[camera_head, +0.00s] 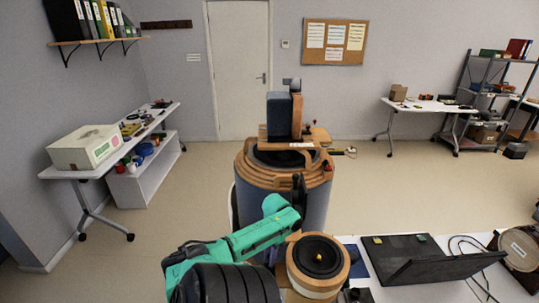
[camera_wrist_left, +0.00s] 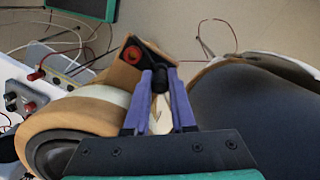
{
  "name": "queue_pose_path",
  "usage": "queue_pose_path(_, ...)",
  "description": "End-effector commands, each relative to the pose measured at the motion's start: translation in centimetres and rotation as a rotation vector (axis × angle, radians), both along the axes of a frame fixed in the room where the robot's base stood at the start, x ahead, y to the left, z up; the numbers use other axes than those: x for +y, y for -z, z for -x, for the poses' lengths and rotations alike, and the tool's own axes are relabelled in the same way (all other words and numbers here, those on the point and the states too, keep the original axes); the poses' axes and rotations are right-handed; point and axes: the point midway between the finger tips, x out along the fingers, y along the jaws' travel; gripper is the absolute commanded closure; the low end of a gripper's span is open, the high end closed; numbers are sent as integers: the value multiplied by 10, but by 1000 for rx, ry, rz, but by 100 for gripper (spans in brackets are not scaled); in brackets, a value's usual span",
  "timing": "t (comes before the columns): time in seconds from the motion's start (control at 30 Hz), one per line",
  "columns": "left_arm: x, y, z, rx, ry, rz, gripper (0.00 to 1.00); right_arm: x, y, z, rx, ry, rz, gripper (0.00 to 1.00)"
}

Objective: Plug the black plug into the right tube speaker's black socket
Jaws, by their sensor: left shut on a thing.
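My left gripper (camera_head: 299,188) rises at the end of the green arm, between the large tube speaker (camera_head: 317,207) and a smaller tube speaker (camera_head: 299,279) at the front. In the left wrist view its fingers (camera_wrist_left: 159,75) are shut on the black plug (camera_wrist_left: 157,82). Just beyond the fingertips is a wooden block (camera_wrist_left: 118,74) with a red socket (camera_wrist_left: 133,53). The black socket cannot be made out; fingers and plug cover that part of the block. I cannot tell whether the plug is touching or inserted. My right gripper is not in view.
A black laptop-like panel (camera_head: 436,269) stands on the white table (camera_head: 395,293) at the right, with loose cables. Open floor (camera_head: 405,190) lies beyond.

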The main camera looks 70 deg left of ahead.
Motion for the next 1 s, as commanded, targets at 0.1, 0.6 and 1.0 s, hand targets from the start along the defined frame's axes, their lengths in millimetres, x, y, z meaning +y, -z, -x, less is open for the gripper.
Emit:
queue_pose_path(0.1, 0, 3, 0, 1, 0, 1, 100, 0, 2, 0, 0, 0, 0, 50)
queue_pose_path(0.6, -1, 8, 0, 2, 0, 2, 42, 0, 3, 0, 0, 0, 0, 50)
queue_pose_path(1.0, -1, -7, 0, 1, 1, 1, 42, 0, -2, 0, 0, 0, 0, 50)
